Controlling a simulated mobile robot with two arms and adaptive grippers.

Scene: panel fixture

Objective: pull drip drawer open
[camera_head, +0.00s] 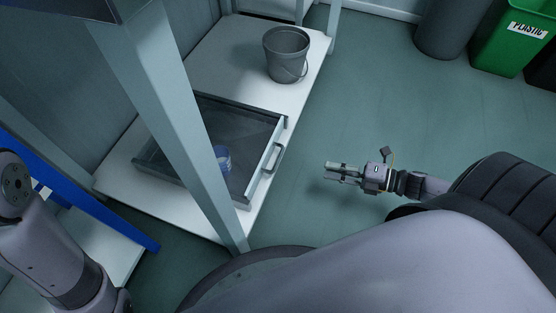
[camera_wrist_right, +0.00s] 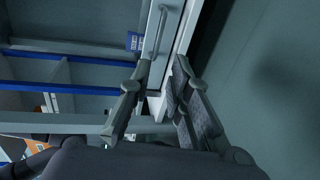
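The drip drawer (camera_head: 251,117) is a shallow grey tray on the white lower shelf, partly hidden by a slanting post in the head view. Its front, with a bar handle (camera_head: 272,158), lies close to the shelf's right edge. The handle also shows in the right wrist view (camera_wrist_right: 159,32), beyond the fingertips. My right gripper (camera_head: 345,172) is to the right of the handle, apart from it, and points toward it. Its fingers are spread and empty in the right wrist view (camera_wrist_right: 162,72). My left arm shows at lower left, but its gripper is not in view.
A blue round item (camera_head: 222,158) sits inside the drawer. A grey bucket (camera_head: 287,54) stands on the shelf (camera_head: 226,45) behind it. The pale post (camera_head: 168,118) crosses before the drawer. A green bin (camera_head: 508,42) is at far right. Floor around the right gripper is clear.

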